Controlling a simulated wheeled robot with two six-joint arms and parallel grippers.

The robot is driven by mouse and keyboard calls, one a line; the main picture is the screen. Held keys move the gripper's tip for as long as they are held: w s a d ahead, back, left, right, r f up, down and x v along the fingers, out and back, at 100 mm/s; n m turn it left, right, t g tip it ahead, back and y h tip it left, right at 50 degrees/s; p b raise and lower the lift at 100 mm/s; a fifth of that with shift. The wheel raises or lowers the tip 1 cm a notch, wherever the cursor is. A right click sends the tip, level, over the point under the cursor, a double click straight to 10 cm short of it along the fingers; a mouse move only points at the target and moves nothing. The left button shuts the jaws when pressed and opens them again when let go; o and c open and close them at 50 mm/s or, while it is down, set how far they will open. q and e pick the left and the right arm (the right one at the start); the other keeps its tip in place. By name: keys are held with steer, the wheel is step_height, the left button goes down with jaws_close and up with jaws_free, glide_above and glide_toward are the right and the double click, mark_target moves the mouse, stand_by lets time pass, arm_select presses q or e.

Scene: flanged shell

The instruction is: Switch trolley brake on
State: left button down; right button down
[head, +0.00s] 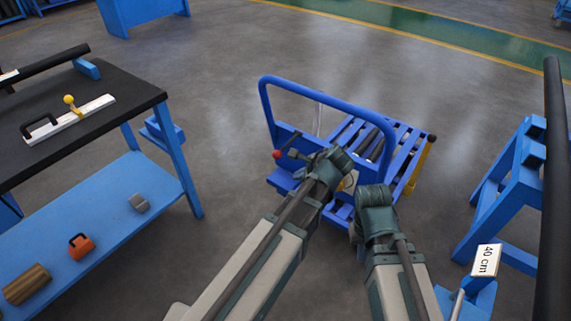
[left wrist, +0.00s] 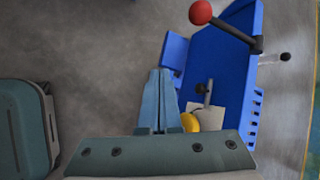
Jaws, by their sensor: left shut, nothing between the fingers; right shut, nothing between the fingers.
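The blue trolley (head: 405,150) stands on the floor with its push handle (head: 325,88) towards me. A lever with a red ball knob (head: 277,154) sticks out at its left side near the handle; the red knob (left wrist: 200,12) also shows at the top of the left wrist view. A yellow part (left wrist: 190,122) beside a pale plate shows lower on the trolley. My left gripper (left wrist: 160,74) is shut and empty, apart from the red knob and close to the trolley. My right gripper (head: 358,232) is at the trolley's near side; its fingertips are mostly hidden.
A workbench (head: 80,118) with a black top and blue lower shelf stands at the left, with several objects on it. Grey floor is clear between bench and trolley.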

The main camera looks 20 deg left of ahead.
arm_select(q)
steer(key=m, duration=0.1)
steer(key=w+d+r+m+t, duration=0.1)
steer(key=w+r+m+y, duration=0.1)
steer(key=shift+w+d+m, duration=0.15)
steer(key=shift+w+m, duration=0.1)
steer(key=shift+m, duration=0.05)
steer(key=shift+f, duration=0.1)
arm_select(e)
steer(key=shift+f, duration=0.1)
